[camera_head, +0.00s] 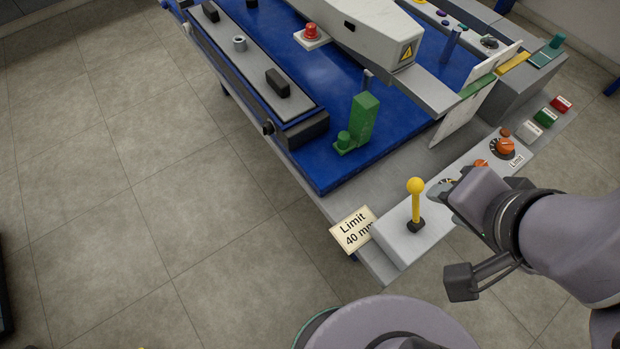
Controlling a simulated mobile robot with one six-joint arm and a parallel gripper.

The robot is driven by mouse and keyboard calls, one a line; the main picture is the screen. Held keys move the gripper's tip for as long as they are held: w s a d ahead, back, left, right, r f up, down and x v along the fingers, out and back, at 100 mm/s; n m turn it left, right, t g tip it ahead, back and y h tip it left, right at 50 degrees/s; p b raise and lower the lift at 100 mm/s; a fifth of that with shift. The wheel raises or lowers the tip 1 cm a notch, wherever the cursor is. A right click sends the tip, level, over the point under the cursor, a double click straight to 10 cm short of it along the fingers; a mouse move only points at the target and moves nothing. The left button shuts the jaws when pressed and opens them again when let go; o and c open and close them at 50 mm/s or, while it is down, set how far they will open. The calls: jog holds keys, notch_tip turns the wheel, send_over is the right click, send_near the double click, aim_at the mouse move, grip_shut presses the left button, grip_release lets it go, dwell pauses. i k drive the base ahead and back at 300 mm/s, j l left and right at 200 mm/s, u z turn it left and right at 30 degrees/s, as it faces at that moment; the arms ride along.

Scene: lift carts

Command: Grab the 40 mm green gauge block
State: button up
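A small green block (545,117) lies on the grey ledge at the right, in a row between a red block (561,103) and a pale grey block (530,129). Any size marking on it is too small to read. My gripper (443,190) is over the control panel, to the left of and nearer than this row, clearly apart from the green block. Its fingers are small and partly hidden by the wrist, so I cannot tell whether they are open. No held object is visible.
A grey control panel (410,244) carries a yellow-knobbed lever (416,200) and orange dials (504,147). A card (353,230) reads "Limit 40 mm". A green upright stop (362,121) stands on the blue table (333,176). Tiled floor (120,190) is clear at left.

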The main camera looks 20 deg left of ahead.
aim_at(544, 116)
jog(key=k+j+z, duration=0.2)
jog(key=j, duration=0.2)
jog(key=j+z, duration=0.2)
jog(key=j, duration=0.25)
jog(key=k+j+z, duration=0.2)
jog(key=j, duration=0.2)
jog(key=i+l+u, duration=0.1)
jog(key=l, duration=0.3)
jog(key=i+l, duration=0.25)
jog(key=l, duration=0.15)
jog(key=i+l+u, duration=0.15)
jog(key=l, duration=0.3)
jog(key=i+l, duration=0.15)
jog(key=l, duration=0.25)
jog(key=i+l+u, duration=0.15)
jog(key=l, duration=0.3)
jog(key=i+l, duration=0.1)
jog(key=l, duration=0.35)
jog(key=u, duration=0.05)
